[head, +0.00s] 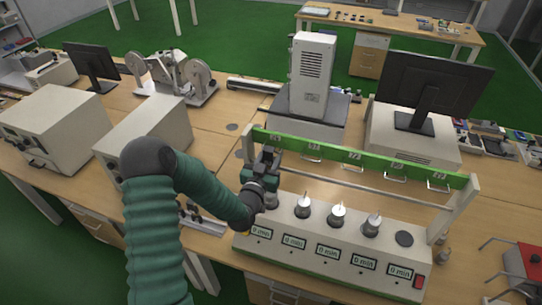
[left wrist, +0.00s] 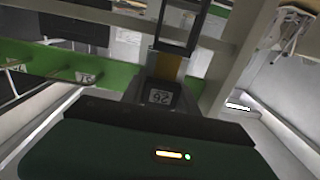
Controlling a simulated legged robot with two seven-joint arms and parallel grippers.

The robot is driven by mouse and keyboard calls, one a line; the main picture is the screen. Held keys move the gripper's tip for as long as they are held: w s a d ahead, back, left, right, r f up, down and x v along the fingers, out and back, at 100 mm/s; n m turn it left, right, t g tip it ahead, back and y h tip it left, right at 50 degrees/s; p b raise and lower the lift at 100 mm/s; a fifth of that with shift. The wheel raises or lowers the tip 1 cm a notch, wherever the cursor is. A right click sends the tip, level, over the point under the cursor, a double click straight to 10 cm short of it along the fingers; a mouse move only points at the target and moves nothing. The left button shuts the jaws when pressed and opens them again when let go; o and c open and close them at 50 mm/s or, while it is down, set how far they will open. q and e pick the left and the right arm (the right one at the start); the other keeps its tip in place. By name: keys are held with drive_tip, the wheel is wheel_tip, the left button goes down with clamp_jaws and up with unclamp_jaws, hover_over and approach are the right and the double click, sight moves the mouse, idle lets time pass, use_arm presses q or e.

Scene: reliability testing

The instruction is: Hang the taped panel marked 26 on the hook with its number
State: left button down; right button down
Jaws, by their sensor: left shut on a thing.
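My left gripper (head: 267,163) is at the left end of a green rail (head: 331,151) with several hooks and number labels, above a white timer unit. In the left wrist view, a small label reading 26 (left wrist: 160,97), upside down, shows just beyond my gripper casing, with a yellow strip (left wrist: 167,66) behind it. My left gripper is shut on this panel; its fingertips are hard to make out. The panel is mostly hidden in the head view. A hook labelled 21 (left wrist: 85,77) is on the rail in the wrist view. I cannot tell whether the panel touches a hook. My right gripper is not in view.
The timer unit (head: 330,266) has displays reading 0 min and several knobs below the rail. The rail's right post (head: 456,207) stands at its end. White boxes (head: 55,127), monitors (head: 433,90) and a grey machine (head: 312,75) stand around it. Bare table shows behind the rail.

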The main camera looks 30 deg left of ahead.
use_arm(q)
drive_tip(key=shift+w, duration=0.1)
drive_tip(key=shift+w+a, duration=0.2)
drive_tip(key=shift+w, duration=0.4)
drive_tip(key=shift+r+b, duration=0.2)
drive_tip(key=shift+b, duration=0.1)
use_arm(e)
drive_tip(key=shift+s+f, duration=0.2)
use_arm(q)
drive_tip(key=shift+w+r, duration=0.1)
drive_tip(key=shift+r, duration=0.05)
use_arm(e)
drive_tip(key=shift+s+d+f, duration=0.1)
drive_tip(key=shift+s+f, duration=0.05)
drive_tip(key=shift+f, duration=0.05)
use_arm(q)
drive_tip(key=shift+r, duration=0.15)
drive_tip(key=shift+f+b, duration=0.4)
drive_tip(key=shift+b, duration=0.45)
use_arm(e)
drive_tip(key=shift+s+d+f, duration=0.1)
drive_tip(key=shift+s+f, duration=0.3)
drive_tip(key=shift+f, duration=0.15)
